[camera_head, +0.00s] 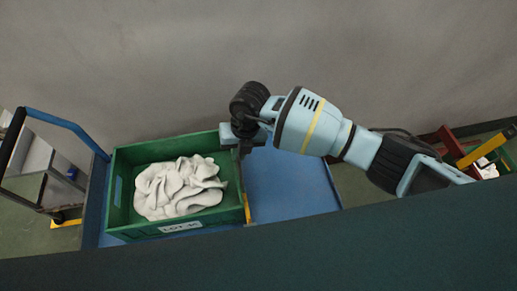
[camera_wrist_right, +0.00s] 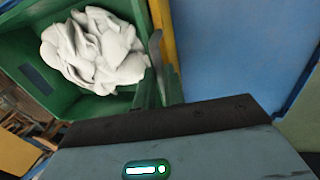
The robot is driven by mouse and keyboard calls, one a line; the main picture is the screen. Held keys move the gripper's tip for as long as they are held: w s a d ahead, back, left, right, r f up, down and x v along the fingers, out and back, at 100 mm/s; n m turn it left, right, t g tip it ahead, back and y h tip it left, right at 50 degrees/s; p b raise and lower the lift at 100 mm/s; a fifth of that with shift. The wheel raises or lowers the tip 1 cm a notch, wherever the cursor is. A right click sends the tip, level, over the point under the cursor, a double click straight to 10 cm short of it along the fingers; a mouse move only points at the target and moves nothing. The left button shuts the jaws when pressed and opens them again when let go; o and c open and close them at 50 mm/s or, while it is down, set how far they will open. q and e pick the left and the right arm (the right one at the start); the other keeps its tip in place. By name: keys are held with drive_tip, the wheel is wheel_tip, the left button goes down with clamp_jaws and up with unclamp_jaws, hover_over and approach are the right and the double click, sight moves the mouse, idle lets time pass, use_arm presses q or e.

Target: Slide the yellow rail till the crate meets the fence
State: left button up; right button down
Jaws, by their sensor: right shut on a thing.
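The green crate (camera_head: 125,228) sits on a blue cart deck (camera_head: 287,180), towards its left end. It also shows in the wrist view (camera_wrist_right: 28,72). The yellow rail (camera_head: 247,208) runs along the crate's right wall, and in the wrist view it (camera_wrist_right: 164,35) lies between crate and bare deck. My right gripper (camera_head: 243,147) is at the crate's far right corner, shut on the yellow rail; its grip is partly hidden. The likely fence, a blue upright edge (camera_head: 95,200), stands close to the crate's left wall; any gap is hard to judge. My left gripper is not in view.
A blue and black cart handle (camera_head: 65,122) rises at the left. A dark green surface (camera_head: 300,255) crosses the front. Red crates (camera_head: 450,142) stand at the far right. The deck right of the rail is clear.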

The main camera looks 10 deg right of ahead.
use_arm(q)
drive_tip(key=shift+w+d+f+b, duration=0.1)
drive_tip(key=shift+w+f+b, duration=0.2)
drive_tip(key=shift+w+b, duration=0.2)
use_arm(e)
drive_tip(key=a, duration=1)
drive_tip(key=shift+s, duration=0.3)
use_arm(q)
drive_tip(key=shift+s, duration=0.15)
use_arm(e)
drive_tip(key=shift+a+r, duration=0.1)
drive_tip(key=shift+r, duration=0.05)
drive_tip(key=c, duration=1.8)
unclamp_jaws()
drive_tip(key=shift+c, duration=0.2)
drive_tip(key=o, duration=0.4)
drive_tip(key=shift+a, duration=0.25)
drive_tip(key=shift+c, duration=0.2)
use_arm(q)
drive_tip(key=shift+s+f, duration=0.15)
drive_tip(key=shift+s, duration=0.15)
use_arm(e)
drive_tip(key=shift+d, duration=0.1)
drive_tip(key=shift+d, duration=0.1)
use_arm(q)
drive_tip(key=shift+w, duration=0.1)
use_arm(e)
drive_tip(key=shift+w, duration=0.1)
